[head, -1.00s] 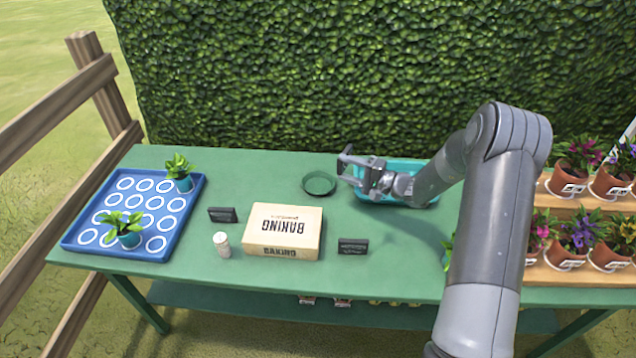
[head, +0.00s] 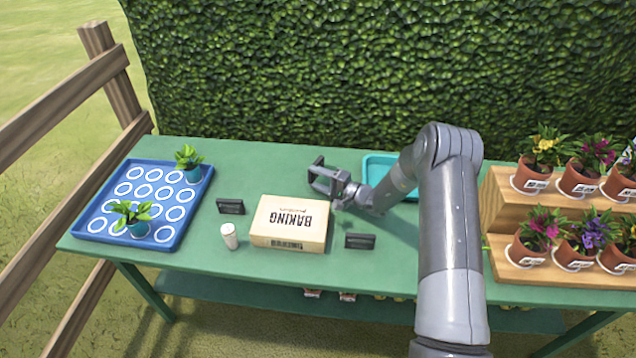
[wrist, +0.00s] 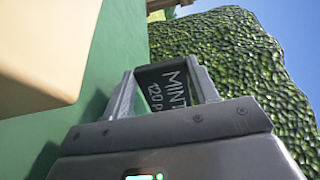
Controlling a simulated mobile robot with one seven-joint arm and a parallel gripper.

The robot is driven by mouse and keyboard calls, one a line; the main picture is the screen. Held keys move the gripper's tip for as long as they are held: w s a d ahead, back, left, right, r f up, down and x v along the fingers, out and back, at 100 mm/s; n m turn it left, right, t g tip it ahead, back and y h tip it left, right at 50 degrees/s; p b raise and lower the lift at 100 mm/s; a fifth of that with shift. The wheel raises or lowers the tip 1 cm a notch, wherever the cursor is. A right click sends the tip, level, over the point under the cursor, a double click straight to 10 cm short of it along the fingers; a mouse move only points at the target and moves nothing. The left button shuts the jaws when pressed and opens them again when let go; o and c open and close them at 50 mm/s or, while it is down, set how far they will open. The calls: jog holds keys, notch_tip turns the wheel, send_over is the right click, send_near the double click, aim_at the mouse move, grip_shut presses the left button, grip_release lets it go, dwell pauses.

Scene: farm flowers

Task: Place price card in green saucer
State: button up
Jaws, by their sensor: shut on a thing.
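My gripper (head: 321,177) is shut on a black price card (wrist: 167,84) with white writing that reads "MIN" and "120". The card sits between the two fingertips in the wrist view; in the head view it is a small dark shape at the fingertips. The gripper is above the back middle of the table, behind the baking box. The green saucer does not show in either current view. Two other dark cards stand on the table, one left of the box (head: 230,206) and one right of it (head: 360,241).
The cream baking box (head: 290,222) is just in front of the gripper. A white shaker (head: 229,236) stands left of it. A blue tray (head: 109,211) with plants is far left. A teal tray (head: 378,165) lies behind my arm. Potted flowers fill a wooden stand (head: 512,266) at right.

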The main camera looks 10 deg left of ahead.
jog(key=shift+f, duration=0.9)
